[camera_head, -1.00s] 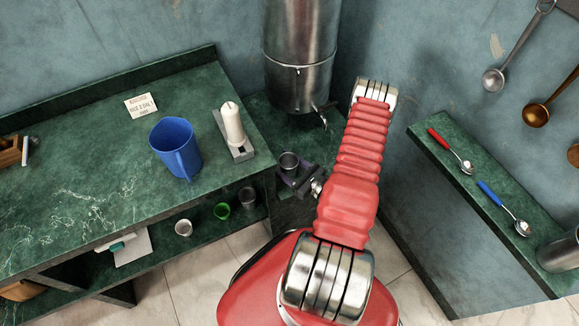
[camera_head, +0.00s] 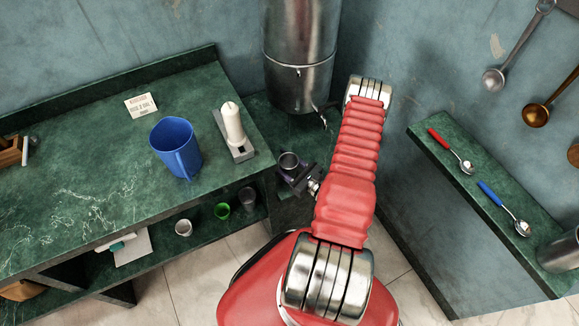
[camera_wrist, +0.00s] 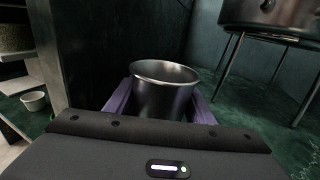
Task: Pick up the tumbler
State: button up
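The tumbler, a plain grey metal cup (camera_head: 288,161), stands upright in the corner below the big metal boiler. In the wrist view the tumbler (camera_wrist: 165,92) is between the two purple fingers, its rim above them. My gripper (camera_wrist: 163,105) has one finger on each side of the cup, close to its wall. In the head view my gripper (camera_head: 292,178) reaches the cup from the lower right. The fingertips are hidden behind the cup, so I cannot tell whether they press on it. The cup's base is hidden too.
The metal boiler (camera_head: 299,60) with a tap is just behind. A ledge (camera_head: 430,145) with spoons is at right.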

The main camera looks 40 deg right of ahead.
jog(key=c, duration=0.3)
jog(key=shift+r, duration=0.1)
jog(key=shift+c, duration=0.2)
notch_tip(320, 180, up, 28)
dwell(1.1)
jog(key=shift+d, duration=0.1)
dwell(0.4)
